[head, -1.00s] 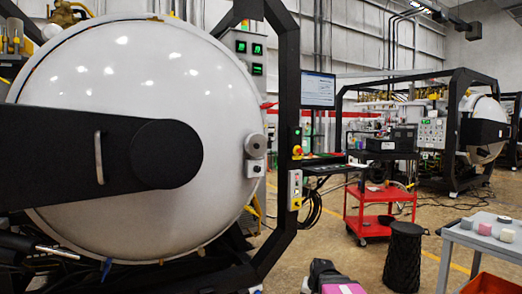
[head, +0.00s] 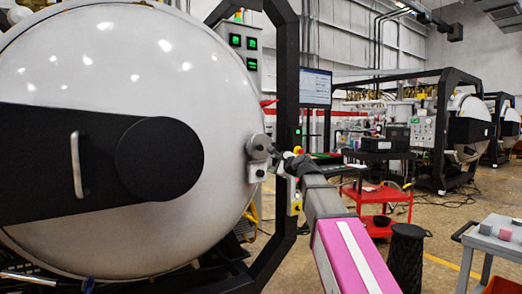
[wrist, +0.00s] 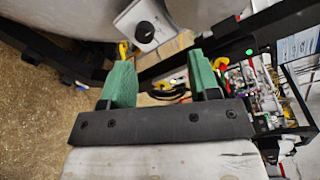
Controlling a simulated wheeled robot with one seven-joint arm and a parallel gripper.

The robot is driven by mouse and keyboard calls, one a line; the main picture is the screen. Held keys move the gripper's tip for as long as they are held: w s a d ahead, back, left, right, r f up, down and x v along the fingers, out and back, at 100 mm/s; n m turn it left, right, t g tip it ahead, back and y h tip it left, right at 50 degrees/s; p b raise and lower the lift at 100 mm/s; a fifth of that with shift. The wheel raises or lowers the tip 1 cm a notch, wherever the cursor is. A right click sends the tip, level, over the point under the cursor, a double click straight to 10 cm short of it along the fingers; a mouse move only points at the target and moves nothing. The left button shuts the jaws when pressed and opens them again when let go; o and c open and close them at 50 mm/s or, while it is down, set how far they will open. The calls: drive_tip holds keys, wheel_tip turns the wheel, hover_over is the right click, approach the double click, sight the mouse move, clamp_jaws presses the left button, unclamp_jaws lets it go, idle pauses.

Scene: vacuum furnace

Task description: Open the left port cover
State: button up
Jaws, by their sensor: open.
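The big pale furnace door (head: 60,75) fills the left of the head view, crossed by a black arm with a round black hub (head: 160,158) and a metal handle (head: 77,165). At its right rim is a small round grey fitting (head: 258,146), which may be the port cover; I cannot tell for sure. Just below it is a small light box (head: 257,171); a box with a black knob (wrist: 144,31) shows in the wrist view. My gripper (wrist: 158,60) has its green fingers apart with nothing held, short of that box. In the head view my arm hides part of this area.
A black frame post (head: 287,100) stands right of the door, close to my arm. A monitor (head: 316,88), a red cart (head: 383,205), a black bin (head: 405,258) and a grey table (head: 498,240) stand to the right. Open floor lies between them.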

drive_tip(key=m+t, duration=0.1)
drive_tip(key=m, duration=0.1)
approach(262, 148)
drive_tip(key=shift+y, duration=0.3)
drive_tip(key=x, duration=1)
drive_tip(key=shift+w+a+f, duration=0.15)
drive_tip(key=shift+w+a, duration=0.05)
drive_tip(key=shift+w, duration=0.1)
drive_tip(key=shift+c, duration=0.3)
clamp_jaws()
